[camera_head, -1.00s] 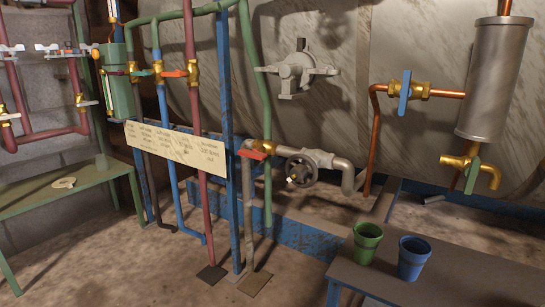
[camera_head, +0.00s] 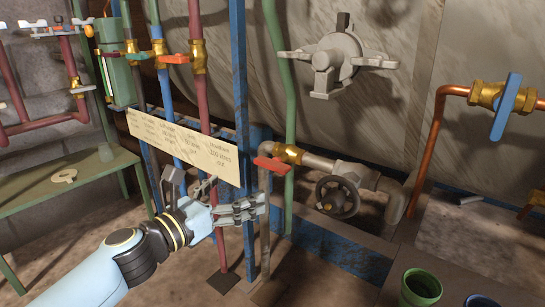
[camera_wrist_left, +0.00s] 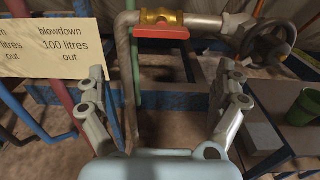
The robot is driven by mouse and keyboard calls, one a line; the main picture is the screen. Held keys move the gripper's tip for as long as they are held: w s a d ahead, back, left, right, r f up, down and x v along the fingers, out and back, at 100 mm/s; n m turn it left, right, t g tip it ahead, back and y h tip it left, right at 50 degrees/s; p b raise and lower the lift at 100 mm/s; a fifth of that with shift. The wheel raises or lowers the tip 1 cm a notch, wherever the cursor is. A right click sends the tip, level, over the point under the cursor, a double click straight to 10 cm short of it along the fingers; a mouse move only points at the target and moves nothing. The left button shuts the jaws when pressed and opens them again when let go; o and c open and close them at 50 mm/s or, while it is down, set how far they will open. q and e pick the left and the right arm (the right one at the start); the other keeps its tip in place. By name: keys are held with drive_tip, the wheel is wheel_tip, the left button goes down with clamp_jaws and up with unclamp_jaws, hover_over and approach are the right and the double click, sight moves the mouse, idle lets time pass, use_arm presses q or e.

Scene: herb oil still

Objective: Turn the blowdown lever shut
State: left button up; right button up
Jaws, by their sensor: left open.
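The blowdown lever (camera_head: 270,164) is a short red handle on a brass valve (camera_head: 289,152) in a grey pipe. In the left wrist view the lever (camera_wrist_left: 161,33) lies roughly level along the pipe, just below the brass body (camera_wrist_left: 163,16). My left gripper (camera_head: 226,190) is open and empty, to the left of and below the lever, in front of the pipes. In the left wrist view its two fingers (camera_wrist_left: 163,78) are spread wide, with the lever beyond them near the top. Nothing touches the lever. My right gripper is out of view.
A cream label board (camera_head: 183,145) hangs just above my left gripper; its right panel reads "blowdown 100 litres out". A black handwheel (camera_head: 338,197) is right of the valve. Blue, red and green upright pipes crowd the left. A green cup (camera_head: 421,287) stands at the lower right.

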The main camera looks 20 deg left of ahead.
sight(268, 167)
use_arm(q)
drive_tip(key=x, duration=0.7)
drive_tip(key=r+x, duration=0.1)
drive_tip(key=x, duration=0.3)
drive_tip(key=shift+d+b, duration=0.1)
drive_tip(key=shift+b, duration=0.25)
drive_tip(key=c, duration=1)
